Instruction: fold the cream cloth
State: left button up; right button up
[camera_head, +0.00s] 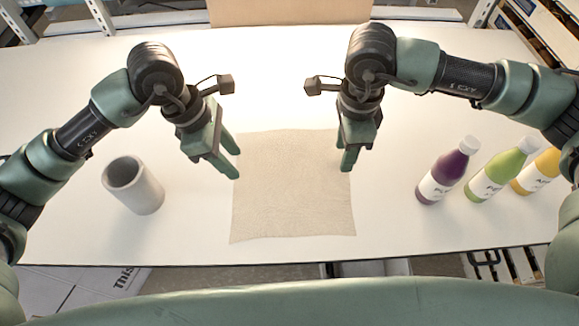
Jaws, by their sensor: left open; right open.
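The cream cloth (292,195) lies flat and spread out on the white table, roughly square, with slightly wavy edges. My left gripper (236,166) is open and empty above the cloth's left edge, toward its far half. My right gripper (347,162) is open and empty above the cloth's right edge, also toward its far half. The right gripper hides part of the cloth's far right corner. No gripper holds the cloth.
A grey cup (134,187) stands left of the cloth. A purple bottle (447,173), a green bottle (497,171) and a yellow bottle (537,172) stand at the right. A cardboard box (290,11) is behind the table (270,90). The far middle is clear.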

aim_at(242, 181)
pick_arm(q)
jog(key=shift+f, duration=3)
pick_arm(e)
jog(key=shift+f, duration=3.05)
pick_arm(q)
jog(key=shift+f, duration=0.15)
jog(key=shift+c, duration=0.2)
pick_arm(e)
jog(key=shift+f, duration=0.15)
jog(key=shift+c, duration=0.2)
pick_arm(q)
grip_shut()
pick_arm(e)
grip_shut()
